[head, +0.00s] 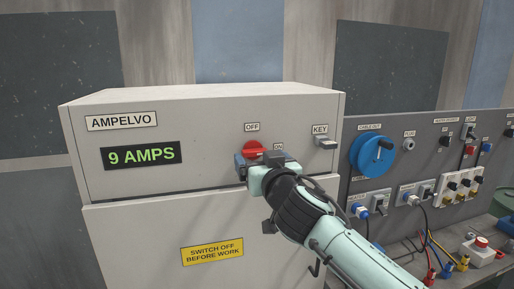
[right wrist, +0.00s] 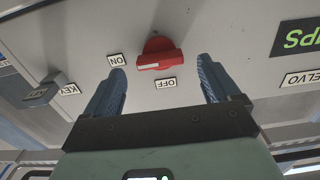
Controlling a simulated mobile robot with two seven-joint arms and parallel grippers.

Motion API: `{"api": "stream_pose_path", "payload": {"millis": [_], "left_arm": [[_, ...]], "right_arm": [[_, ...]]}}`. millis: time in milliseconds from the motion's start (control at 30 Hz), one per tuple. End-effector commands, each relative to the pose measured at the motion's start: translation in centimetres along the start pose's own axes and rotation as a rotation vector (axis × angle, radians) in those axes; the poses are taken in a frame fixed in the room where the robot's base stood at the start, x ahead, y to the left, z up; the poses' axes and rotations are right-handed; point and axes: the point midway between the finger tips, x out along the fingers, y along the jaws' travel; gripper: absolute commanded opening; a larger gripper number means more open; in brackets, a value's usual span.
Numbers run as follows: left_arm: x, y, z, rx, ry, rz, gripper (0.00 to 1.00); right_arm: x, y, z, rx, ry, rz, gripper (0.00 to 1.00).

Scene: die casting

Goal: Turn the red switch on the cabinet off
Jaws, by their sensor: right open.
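The red switch (head: 253,147) sits on the upper front of the grey cabinet (head: 215,115), with an OFF label above it and an ON label to its right. In the right wrist view, which is upside down, the red switch (right wrist: 160,58) shows its bar lying roughly level, its white mark at the end by the ON label. My right gripper (head: 260,160) is in front of the switch and partly hides it. In the right wrist view my right gripper (right wrist: 161,78) is open, its blue fingers apart on either side of the switch, with no visible contact. My left gripper is not in view.
A green display (head: 141,156) on the cabinet reads 9 AMPS. A key switch (head: 326,142) juts out right of the red switch. A yellow sign (head: 212,250) is below. A grey panel (head: 430,140) with a blue cable reel (head: 369,155), sockets and cables stands at the right.

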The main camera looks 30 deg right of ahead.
Motion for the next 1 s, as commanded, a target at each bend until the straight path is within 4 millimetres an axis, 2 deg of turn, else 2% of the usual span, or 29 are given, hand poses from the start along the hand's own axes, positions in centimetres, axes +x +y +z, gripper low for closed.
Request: {"api": "stream_pose_path", "payload": {"millis": [100, 200, 567, 600, 767, 1000], "left_arm": [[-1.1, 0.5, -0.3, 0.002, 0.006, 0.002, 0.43], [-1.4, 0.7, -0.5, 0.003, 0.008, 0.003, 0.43], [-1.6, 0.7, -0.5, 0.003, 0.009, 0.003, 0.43], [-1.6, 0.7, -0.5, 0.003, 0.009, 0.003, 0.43], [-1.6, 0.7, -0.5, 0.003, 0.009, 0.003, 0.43], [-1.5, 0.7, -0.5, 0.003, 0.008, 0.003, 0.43]], "right_arm": [[1.9, 0.0, -0.2, 0.000, -0.001, 0.001, 0.89], [2.8, 0.1, -0.1, 0.000, 0.000, 0.002, 0.89], [3.4, 0.1, 0.1, 0.000, 0.000, 0.001, 0.89], [3.4, 0.1, 0.1, 0.000, 0.000, 0.001, 0.86], [3.4, 0.1, 0.1, 0.000, 0.000, 0.001, 0.34], [3.4, 0.1, 0.1, -0.010, -0.001, 0.001, 0.33]]}}
